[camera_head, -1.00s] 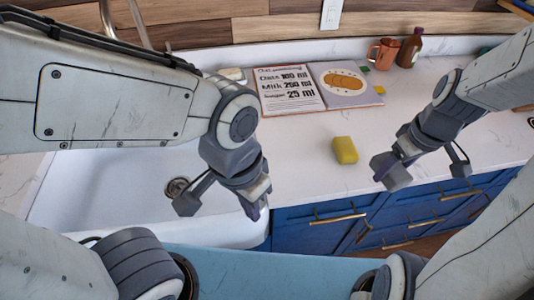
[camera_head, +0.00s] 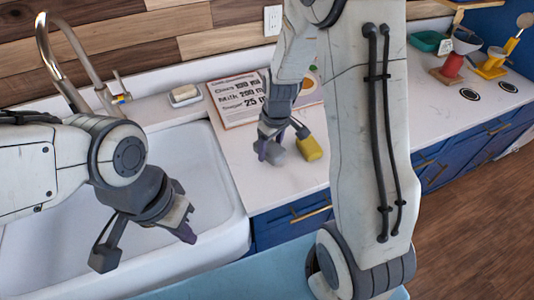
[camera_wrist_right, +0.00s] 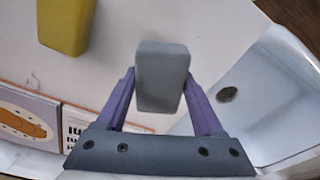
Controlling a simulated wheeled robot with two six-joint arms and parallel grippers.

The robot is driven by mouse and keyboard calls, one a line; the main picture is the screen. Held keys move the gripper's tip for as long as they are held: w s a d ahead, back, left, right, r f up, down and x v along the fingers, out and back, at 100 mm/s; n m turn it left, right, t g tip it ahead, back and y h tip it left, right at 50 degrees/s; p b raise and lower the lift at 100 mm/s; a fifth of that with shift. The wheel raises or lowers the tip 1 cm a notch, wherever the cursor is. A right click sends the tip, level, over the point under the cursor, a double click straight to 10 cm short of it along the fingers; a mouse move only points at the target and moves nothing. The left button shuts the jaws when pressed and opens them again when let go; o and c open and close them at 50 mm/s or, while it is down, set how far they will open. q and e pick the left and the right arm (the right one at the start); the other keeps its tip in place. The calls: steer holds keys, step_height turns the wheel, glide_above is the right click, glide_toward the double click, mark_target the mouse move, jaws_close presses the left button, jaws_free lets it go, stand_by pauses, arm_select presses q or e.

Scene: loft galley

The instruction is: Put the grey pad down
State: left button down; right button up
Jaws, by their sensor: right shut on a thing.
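The grey pad (camera_head: 277,151) is held in my right gripper (camera_head: 266,152), left of the yellow sponge and low over the white counter. In the right wrist view the pad (camera_wrist_right: 162,76) sits between the purple fingers of the right gripper (camera_wrist_right: 163,88), which are shut on its sides. I cannot tell whether the pad touches the counter. My left gripper (camera_head: 185,233) hangs over the sink, apart from the pad; its fingers are too closely overlapped to tell open or shut.
The yellow sponge (camera_head: 309,149) is just right of the pad. An open recipe book (camera_head: 236,100) lies behind. The white sink (camera_head: 215,165) is to the left. A soap dish (camera_head: 184,96) stands behind the sink. Bare counter (camera_head: 270,185) lies in front of the pad.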

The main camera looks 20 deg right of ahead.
mark_target(268, 157)
steer(key=shift+w+a+f, duration=0.25)
steer(key=shift+w+f, duration=0.1)
steer(key=shift+f, duration=0.05)
step_height(268, 157, down, 4)
steer(key=shift+r+p, duration=0.15)
steer(key=shift+p, duration=0.2)
